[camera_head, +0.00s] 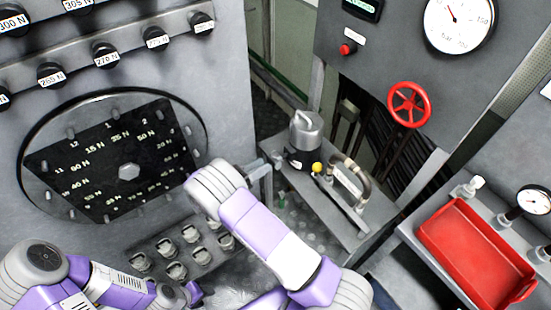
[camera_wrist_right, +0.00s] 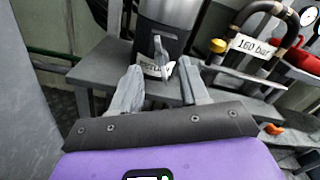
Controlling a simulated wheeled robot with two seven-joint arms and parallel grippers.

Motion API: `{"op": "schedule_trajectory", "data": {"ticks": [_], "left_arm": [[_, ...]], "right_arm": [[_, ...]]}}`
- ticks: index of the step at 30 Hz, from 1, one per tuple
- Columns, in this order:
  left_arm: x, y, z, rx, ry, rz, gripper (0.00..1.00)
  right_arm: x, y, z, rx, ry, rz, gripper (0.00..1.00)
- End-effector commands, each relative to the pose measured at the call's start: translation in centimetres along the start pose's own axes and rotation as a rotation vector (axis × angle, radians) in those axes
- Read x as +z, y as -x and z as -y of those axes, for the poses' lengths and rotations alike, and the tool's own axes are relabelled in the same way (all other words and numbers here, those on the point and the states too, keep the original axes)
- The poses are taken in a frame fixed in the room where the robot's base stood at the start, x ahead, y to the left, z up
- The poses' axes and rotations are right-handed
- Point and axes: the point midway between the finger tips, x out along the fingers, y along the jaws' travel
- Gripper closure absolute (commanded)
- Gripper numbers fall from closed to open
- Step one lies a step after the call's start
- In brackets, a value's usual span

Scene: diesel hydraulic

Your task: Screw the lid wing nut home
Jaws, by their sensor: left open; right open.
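A grey metal canister (camera_head: 305,132) with a domed lid stands upright on the grey bench; the right wrist view shows its lower side (camera_wrist_right: 168,30) close ahead. A small grey upright metal piece (camera_wrist_right: 159,48) shows in front of the canister, near a white label; I cannot tell whether it is the wing nut. My right gripper (camera_wrist_right: 158,70) is open, its fingers apart and pointing at the canister, with nothing clearly held. In the head view the right gripper (camera_head: 265,168) is left of the canister. My left gripper (camera_head: 192,292) is low at the left, small and partly hidden.
A yellow knob (camera_head: 317,168) and a curved pipe handle (camera_head: 350,180) stand right of the canister. A red handwheel (camera_head: 409,103) is on the panel behind, and a red tray (camera_head: 475,250) is at right. The dial panel (camera_head: 110,160) fills the left.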

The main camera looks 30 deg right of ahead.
Motion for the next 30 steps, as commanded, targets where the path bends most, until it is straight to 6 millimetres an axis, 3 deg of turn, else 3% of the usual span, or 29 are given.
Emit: {"op": "schedule_trajectory", "data": {"ticks": [10, 22, 30], "left_arm": [[0.0, -0.6, 0.2, 0.0, 0.0, 0.0, 0.57], [0.0, -0.7, 0.3, 0.0, 0.0, 0.0, 0.57], [0.0, -0.7, 0.3, 0.0, 0.0, 0.0, 0.57]], "right_arm": [[-0.3, -5.4, 0.1, -0.004, 0.0, -0.006, 0.55], [-0.2, -6.3, 0.1, -0.001, 0.0, -0.006, 0.55], [-0.2, -6.3, 0.1, -0.001, 0.0, -0.006, 0.95]]}}
